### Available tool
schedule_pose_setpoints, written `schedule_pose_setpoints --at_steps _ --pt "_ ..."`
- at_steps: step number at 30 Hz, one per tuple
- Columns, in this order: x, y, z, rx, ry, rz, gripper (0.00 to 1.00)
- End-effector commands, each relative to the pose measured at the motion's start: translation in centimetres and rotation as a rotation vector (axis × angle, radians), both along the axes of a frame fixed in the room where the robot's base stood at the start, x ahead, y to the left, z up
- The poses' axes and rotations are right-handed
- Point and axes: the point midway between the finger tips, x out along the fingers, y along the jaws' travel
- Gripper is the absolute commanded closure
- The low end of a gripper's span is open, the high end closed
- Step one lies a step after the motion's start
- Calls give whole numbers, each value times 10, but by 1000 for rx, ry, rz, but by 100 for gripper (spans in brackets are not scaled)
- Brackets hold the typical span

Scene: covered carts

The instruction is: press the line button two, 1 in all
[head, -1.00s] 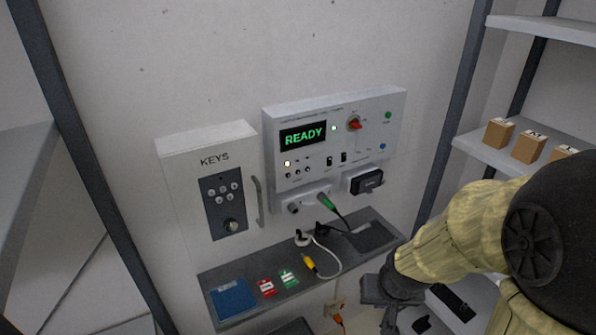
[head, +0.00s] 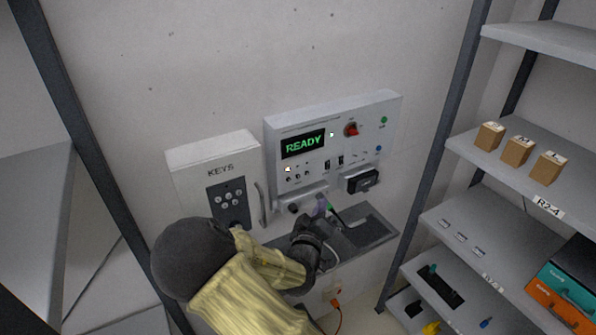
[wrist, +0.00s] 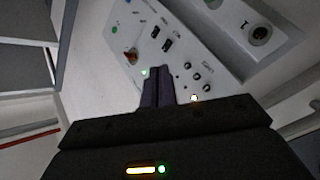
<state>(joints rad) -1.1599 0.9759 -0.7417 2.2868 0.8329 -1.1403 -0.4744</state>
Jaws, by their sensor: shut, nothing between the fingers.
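The white control panel (head: 360,115) on the wall has a green READY display (head: 303,143). Below the display is a row of small dark round buttons (head: 298,177), also in the wrist view (wrist: 197,76); their labels are too small to read, and the middle one looks like line button two. A lamp by the end button is lit (head: 288,169). My gripper (head: 321,204) is shut and empty, in front of the panel's lower part. In the wrist view its fingertips (wrist: 157,72) point towards the panel, beside the buttons and apparently apart from them.
Two black switches (head: 334,162) and a red knob (head: 351,129) sit right of the buttons. A grey KEYS box (head: 212,155) with a handle is at left. A ledge (head: 372,236) with a cable lies below. Shelves with boxes (head: 517,151) stand at right.

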Motion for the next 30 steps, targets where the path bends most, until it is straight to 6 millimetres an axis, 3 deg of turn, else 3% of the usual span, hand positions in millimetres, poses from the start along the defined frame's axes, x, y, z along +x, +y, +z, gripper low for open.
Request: schedule_pose_setpoints --at_steps 16,30 --pt "5 8 5 -16 -26 10 100" --pt "48 37 5 -16 -26 10 100"
